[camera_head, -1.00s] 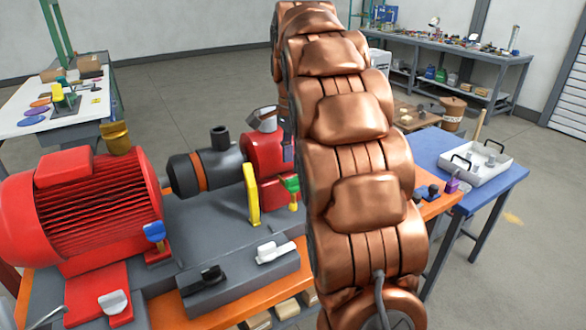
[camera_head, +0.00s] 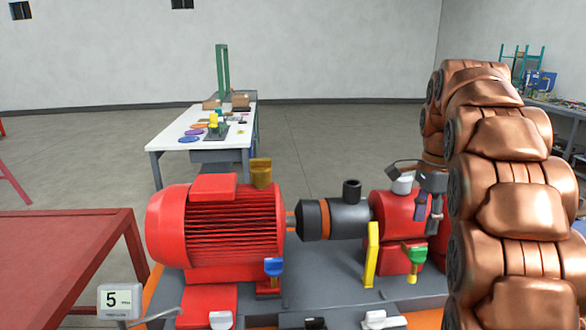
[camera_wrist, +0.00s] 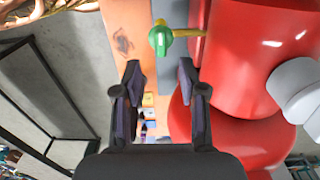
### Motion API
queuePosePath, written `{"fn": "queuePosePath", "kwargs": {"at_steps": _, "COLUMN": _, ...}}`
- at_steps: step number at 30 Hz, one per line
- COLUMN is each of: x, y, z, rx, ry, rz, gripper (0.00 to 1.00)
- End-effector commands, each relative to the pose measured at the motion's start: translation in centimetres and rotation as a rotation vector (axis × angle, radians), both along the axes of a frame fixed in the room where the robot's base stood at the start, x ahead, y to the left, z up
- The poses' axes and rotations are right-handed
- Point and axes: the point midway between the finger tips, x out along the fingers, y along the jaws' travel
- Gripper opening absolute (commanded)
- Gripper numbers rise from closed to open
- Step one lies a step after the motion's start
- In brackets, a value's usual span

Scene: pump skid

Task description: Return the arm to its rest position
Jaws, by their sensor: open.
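My copper arm (camera_head: 520,210) rises at the right of the head view and arches over. My gripper (camera_wrist: 160,82) is open and empty in the wrist view, with its two dark fingers apart. In the head view my gripper (camera_head: 428,212) hangs in front of the red pump (camera_head: 395,222), partly covering it. In the wrist view the red pump body (camera_wrist: 250,50) is close on the right of the fingers. A green valve handle (camera_wrist: 160,38) shows just beyond the fingertips, and it also shows in the head view (camera_head: 416,256). I cannot tell whether anything touches.
The red motor (camera_head: 232,232) and dark coupling (camera_head: 335,220) stand on the skid left of the pump. A yellow lever (camera_head: 371,255) and a blue handle (camera_head: 273,268) stick up. A red table (camera_head: 60,260) is at left, a white-topped table (camera_head: 190,130) behind. Open floor lies between.

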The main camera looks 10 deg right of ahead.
Motion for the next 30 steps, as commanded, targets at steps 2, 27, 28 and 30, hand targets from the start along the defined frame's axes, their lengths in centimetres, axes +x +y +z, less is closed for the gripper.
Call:
{"fn": "queuePosePath", "kwargs": {"at_steps": 2, "x": -0.4, "y": 0.6, "z": 0.0, "rx": 0.002, "ry": 0.004, "rz": 0.028, "gripper": 0.42}}
{"fn": "queuePosePath", "kwargs": {"at_steps": 27, "x": -17.4, "y": 16.3, "z": -5.3, "rx": 0.069, "ry": 0.080, "rz": 1.033, "gripper": 0.42}}
{"fn": "queuePosePath", "kwargs": {"at_steps": 28, "x": -18.2, "y": 16.7, "z": -5.7, "rx": 0.073, "ry": 0.082, "rz": 1.074, "gripper": 0.42}}
{"fn": "queuePosePath", "kwargs": {"at_steps": 30, "x": -20.1, "y": 17.7, "z": -6.5, "rx": 0.080, "ry": 0.086, "rz": 1.167, "gripper": 0.42}}
